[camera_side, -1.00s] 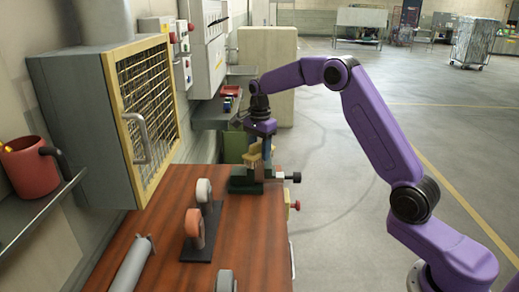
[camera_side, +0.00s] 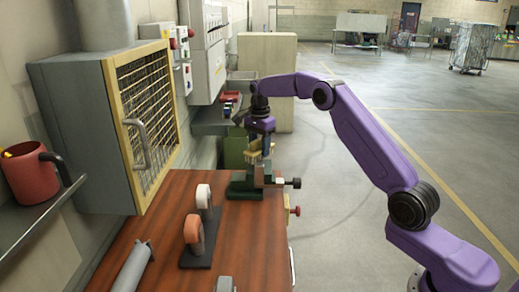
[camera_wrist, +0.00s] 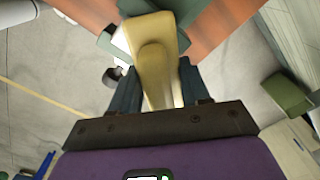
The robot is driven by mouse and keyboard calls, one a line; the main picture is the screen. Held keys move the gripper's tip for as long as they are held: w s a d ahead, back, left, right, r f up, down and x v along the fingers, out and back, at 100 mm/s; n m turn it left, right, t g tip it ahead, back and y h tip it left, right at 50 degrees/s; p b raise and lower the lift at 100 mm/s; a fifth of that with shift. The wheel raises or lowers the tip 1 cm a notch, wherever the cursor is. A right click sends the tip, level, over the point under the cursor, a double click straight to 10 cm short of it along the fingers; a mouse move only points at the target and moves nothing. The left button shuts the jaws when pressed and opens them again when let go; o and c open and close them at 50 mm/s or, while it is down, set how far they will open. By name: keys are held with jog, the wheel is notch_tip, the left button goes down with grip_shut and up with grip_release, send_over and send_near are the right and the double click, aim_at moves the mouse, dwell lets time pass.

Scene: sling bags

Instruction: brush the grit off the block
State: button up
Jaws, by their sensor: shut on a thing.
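My gripper (camera_side: 262,138) is over the far end of the bench, just above a dark green vise (camera_side: 246,187). In the wrist view, my gripper (camera_wrist: 154,92) is shut on a tan, wooden-looking piece with a rounded raised middle, which I take for the brush (camera_wrist: 155,65). The brush (camera_side: 254,150) shows small and tan under the fingers in the side view, close over the vise jaws. Its underside is hidden. I cannot make out the block or any grit apart from the brush and vise, nor tell whether the brush touches anything.
A grey cylinder (camera_side: 133,266) lies at front left. A caged cabinet (camera_side: 146,120) borders the left side. Open floor (camera_side: 350,225) lies right.

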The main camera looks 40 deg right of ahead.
jog(key=shift+w+d, duration=0.3)
jog(key=shift+s+a+r, duration=0.1)
jog(key=shift+s+a, duration=1.15)
jog(key=shift+s+a+f, duration=0.15)
jog(key=shift+s+a, duration=0.5)
jog(key=shift+s, duration=0.05)
jog(key=shift+s+a+f, duration=0.1)
jog(key=shift+s+a, duration=0.55)
notch_tip(320, 180, up, 6)
jog(key=shift+r, duration=0.1)
jog(key=shift+r, duration=1.5)
